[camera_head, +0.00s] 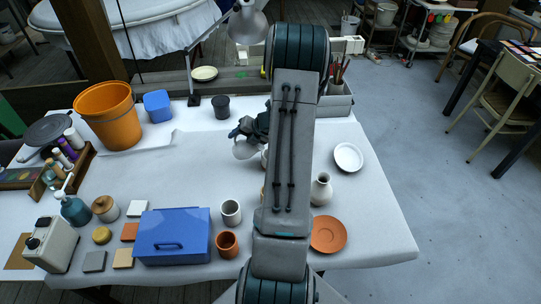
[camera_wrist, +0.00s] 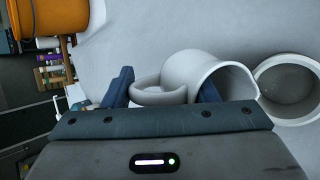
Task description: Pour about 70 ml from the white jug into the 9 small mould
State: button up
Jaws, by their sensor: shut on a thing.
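The white jug (camera_head: 244,149) is at my gripper (camera_head: 248,128), above the middle of the white table and left of my arm. In the wrist view, the jug (camera_wrist: 210,72) lies at the fingers of my gripper (camera_wrist: 165,88), with its looped handle (camera_wrist: 146,97) between them. The jug looks tilted, its mouth toward the right. Just right of it is a round, open white vessel (camera_wrist: 287,88), possibly the small mould; I cannot read any number on it. In the head view, my arm hides most of that area. Liquid in the jug cannot be made out.
An orange bucket (camera_head: 107,117), blue box (camera_head: 158,106) and dark cup (camera_head: 221,107) stand behind left. A blue case (camera_head: 172,236), grey cup (camera_head: 231,212) and terracotta cup (camera_head: 227,244) are in front.

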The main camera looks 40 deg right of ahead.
aim_at(237, 144)
jog(key=shift+s+d+r+m+t+y+b, duration=0.15)
jog(key=shift+s+d+r+t+y+b, duration=0.15)
jog(key=shift+r+t+y+b, duration=0.25)
jog(key=shift+s+d+r+m+t+y+b, duration=0.15)
jog(key=shift+s+d+r+t+y+b, duration=0.15)
jog(key=shift+t+b, duration=0.35)
dwell(1.4)
jog(key=shift+s+d+r, duration=0.15)
jog(key=shift+r, duration=0.05)
jog(key=w+a+f+g+h+p, duration=0.1)
jog(key=p, duration=0.1)
jog(key=w+a+f+g+h+p, duration=0.1)
jog(key=g, duration=0.1)
jog(key=shift+w+f+n+p, duration=0.25)
jog(key=shift+f+n+p, duration=0.15)
jog(key=shift+d+f+h, duration=0.1)
jog(key=shift+f+h, duration=0.25)
jog(key=shift+w+a+f+g+h+p, duration=0.2)
jog(key=shift+f+g+h+p, duration=0.1)
jog(key=shift+g+p, duration=0.25)
jog(key=shift+w+a+f+g+h+p, duration=0.1)
jog(key=shift+a+f+g+h+p, duration=0.2)
jog(key=shift+p, duration=0.4)
jog(key=shift+w+d+f+g+p, duration=0.1)
jog(key=shift+d+f+g+p, duration=0.05)
jog(key=shift+f+g+p, duration=0.3)
jog(key=shift+w+p, duration=0.1)
jog(key=shift+p, duration=0.2)
